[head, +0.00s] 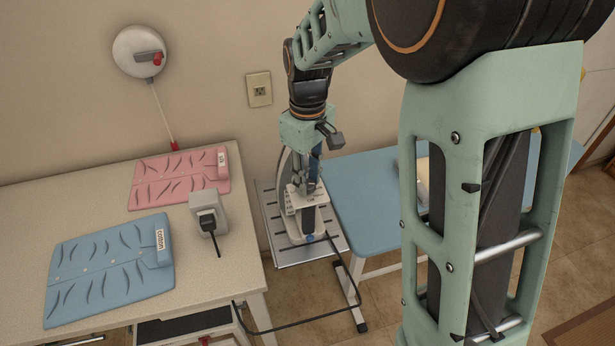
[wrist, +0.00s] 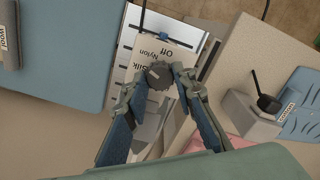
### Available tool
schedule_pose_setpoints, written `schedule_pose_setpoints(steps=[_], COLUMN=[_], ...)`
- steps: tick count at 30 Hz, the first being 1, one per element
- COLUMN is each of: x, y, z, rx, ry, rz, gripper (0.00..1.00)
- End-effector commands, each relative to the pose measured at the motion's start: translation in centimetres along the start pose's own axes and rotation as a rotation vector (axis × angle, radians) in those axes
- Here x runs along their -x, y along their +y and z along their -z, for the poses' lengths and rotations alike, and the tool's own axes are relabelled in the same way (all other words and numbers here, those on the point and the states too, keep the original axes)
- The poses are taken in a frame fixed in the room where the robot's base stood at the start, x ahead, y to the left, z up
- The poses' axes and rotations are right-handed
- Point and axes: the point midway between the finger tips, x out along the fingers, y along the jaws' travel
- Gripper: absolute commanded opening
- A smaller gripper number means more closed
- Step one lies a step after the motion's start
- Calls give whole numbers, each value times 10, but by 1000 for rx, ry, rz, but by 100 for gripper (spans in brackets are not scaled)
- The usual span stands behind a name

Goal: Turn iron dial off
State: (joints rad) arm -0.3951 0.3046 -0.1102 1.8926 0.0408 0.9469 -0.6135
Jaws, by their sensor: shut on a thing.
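The iron (head: 291,195) stands on a slatted metal rest (head: 270,208) between the two tables in the head view. In the wrist view its pale label plate (wrist: 150,52) reads Off, Nylon and Silk. The dark, ridged dial (wrist: 159,77) sits beside these words. My gripper (head: 311,188) reaches down onto the iron from above. In the wrist view the fingertips of my gripper (wrist: 159,73) are closed on both sides of the dial. I cannot tell which setting the dial points to.
A white table (head: 105,205) at left holds a pink mat (head: 178,178), a blue mat (head: 108,270) labelled cotton, and a grey socket box (head: 208,213) with a plug. A black cord (head: 300,321) runs below to the iron. A blue ironing surface (head: 365,190) lies right.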

Motion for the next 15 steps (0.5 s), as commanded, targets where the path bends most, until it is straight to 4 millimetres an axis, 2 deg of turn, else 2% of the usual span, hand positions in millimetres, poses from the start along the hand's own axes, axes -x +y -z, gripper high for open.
schedule_pose_setpoints(steps=[8,15], x=[1,1], y=[0,1], z=[0,0], rx=[-168,-391], ry=[1,1], rz=[-1,-1], gripper=[0,0])
